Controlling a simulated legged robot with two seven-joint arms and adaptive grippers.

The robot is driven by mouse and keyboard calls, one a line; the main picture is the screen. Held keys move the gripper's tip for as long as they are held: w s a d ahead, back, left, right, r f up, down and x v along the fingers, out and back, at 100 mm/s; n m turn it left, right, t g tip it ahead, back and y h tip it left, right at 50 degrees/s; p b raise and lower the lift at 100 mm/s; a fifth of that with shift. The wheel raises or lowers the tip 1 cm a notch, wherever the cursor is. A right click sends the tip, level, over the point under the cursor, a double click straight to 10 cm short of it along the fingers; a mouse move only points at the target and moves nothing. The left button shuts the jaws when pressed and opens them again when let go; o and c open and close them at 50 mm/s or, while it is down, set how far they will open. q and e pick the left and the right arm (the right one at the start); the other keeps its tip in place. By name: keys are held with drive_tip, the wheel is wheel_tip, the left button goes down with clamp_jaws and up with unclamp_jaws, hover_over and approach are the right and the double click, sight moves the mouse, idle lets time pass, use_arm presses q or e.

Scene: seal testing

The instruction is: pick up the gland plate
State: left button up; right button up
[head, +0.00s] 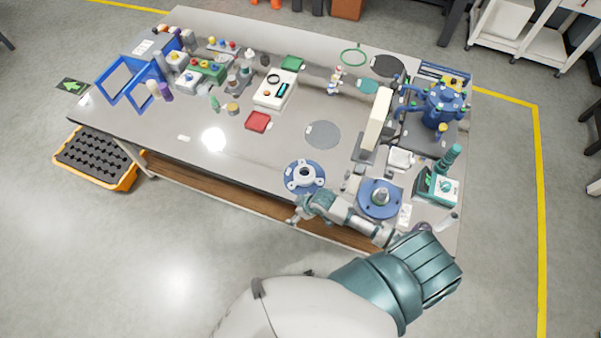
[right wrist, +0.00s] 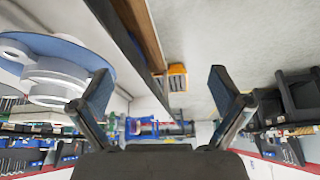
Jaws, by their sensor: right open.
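In the right wrist view a white stepped, lobed piece (right wrist: 52,82) on a blue disc shows at the left. My right gripper (head: 294,217) is at the table's front edge, just in front of the blue pad and apart from the plate. In the right wrist view its two fingers (right wrist: 160,74) are spread with nothing between them. My left gripper is not in view.
Right of the plate, a blue round flange (head: 379,203) with a metal post stands close to my forearm. A cream upright block (head: 376,124) and a blue vessel (head: 443,106) stand behind it. The grey tabletop (head: 225,170) left of the plate is clear. An orange crate (head: 131,179) sits at the left.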

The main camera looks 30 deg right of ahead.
drive_tip(key=w+d+r+n+g, duration=0.1)
drive_tip(key=w+d+r, duration=0.3)
drive_tip(key=d+r, duration=0.4)
drive_tip(key=w+d+r+n, duration=0.1)
drive_tip(key=w+d+r, duration=0.4)
drive_tip(key=d+r, duration=0.2)
hover_over(309, 176)
drive_tip(key=w, duration=0.1)
wheel_tip(309, 176, down, 10)
drive_tip(key=shift+w+d+f, duration=0.2)
drive_tip(key=shift+d+f, duration=0.2)
drive_tip(key=x, duration=0.4)
drive_tip(key=shift+f+p, duration=0.3)
drive_tip(key=shift+f, duration=0.1)
drive_tip(key=shift+a+f, duration=0.1)
drive_tip(key=shift+a, duration=0.25)
drive_tip(key=shift+c, duration=1.4)
drive_tip(key=c, duration=0.4)
drive_tip(key=shift+d, duration=0.15)
drive_tip(key=c, duration=0.7)
drive_tip(key=shift+d, duration=0.15)
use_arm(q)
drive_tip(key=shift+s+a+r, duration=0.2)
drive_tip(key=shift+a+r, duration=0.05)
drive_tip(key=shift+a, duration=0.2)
